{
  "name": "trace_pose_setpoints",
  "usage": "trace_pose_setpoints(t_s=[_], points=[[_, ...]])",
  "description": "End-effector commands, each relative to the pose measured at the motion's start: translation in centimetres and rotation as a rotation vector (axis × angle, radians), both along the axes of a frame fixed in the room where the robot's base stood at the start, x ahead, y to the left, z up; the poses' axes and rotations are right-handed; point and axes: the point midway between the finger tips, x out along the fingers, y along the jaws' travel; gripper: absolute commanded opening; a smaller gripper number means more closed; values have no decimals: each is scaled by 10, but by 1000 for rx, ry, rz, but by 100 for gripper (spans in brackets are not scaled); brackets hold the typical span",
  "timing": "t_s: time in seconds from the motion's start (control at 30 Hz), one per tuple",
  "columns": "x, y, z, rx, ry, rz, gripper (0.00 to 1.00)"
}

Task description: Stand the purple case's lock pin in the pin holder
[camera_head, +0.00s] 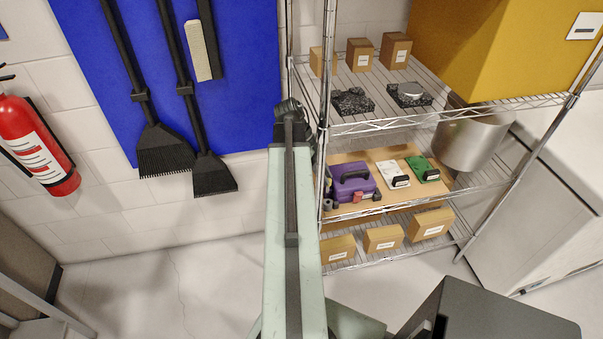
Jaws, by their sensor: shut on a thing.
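The purple case (352,184) with a dark handle on top sits on a wooden board (343,157) on the middle shelf of a wire rack. My arm reaches up the middle of the picture, and its dark wrist bends down at the rack's left post. My gripper (327,181) seems to be the small dark part at the case's left end, partly hidden by the post and arm. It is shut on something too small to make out. A small reddish piece (357,197) and grey cylinders stand at the case's front. I cannot tell which is the pin holder or lock pin.
A white case (393,173) and a green case (422,168) stand right of the purple one. A metal pot (474,138) is further right. Shelves with cardboard boxes lie above and below. The rack's left post (325,100) stands close to my wrist.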

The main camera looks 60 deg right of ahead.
Motion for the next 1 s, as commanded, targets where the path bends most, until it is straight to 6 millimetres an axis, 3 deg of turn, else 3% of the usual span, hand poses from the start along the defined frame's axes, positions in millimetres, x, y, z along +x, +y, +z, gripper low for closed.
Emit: trace_pose_setpoints(t_s=[0.33, 0.73, 1.0], points=[[-4, -1, -7, 0, 0, -8, 0], [-4, -1, -43, -1, 0, -8, 0], [-4, -1, -44, -1, 0, -8, 0]])
